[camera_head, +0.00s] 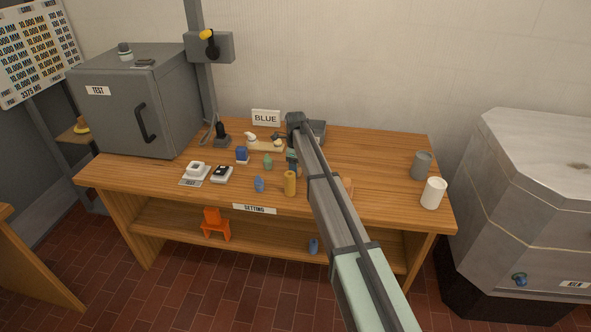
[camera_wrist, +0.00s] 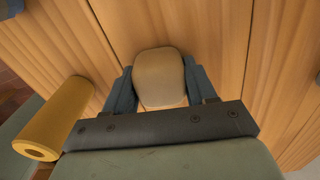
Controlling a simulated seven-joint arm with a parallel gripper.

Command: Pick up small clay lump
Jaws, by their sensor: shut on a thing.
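The small clay lump (camera_wrist: 158,76) is a tan, rounded block in the wrist view. My gripper (camera_wrist: 160,90) is shut on it, with one dark blue-grey finger against each side. Wood planks of the table show behind the lump. In the head view my gripper (camera_head: 292,160) is over the middle of the wooden table (camera_head: 370,150), partly behind my arm. The lump cannot be made out there.
An ochre cylinder (camera_head: 290,184) stands close to my gripper; it also shows in the wrist view (camera_wrist: 50,125). A blue piece (camera_head: 259,184) and a green piece (camera_head: 268,161) lie left. Cups (camera_head: 433,193) stand at the right end. A grey cabinet (camera_head: 140,105) stands left.

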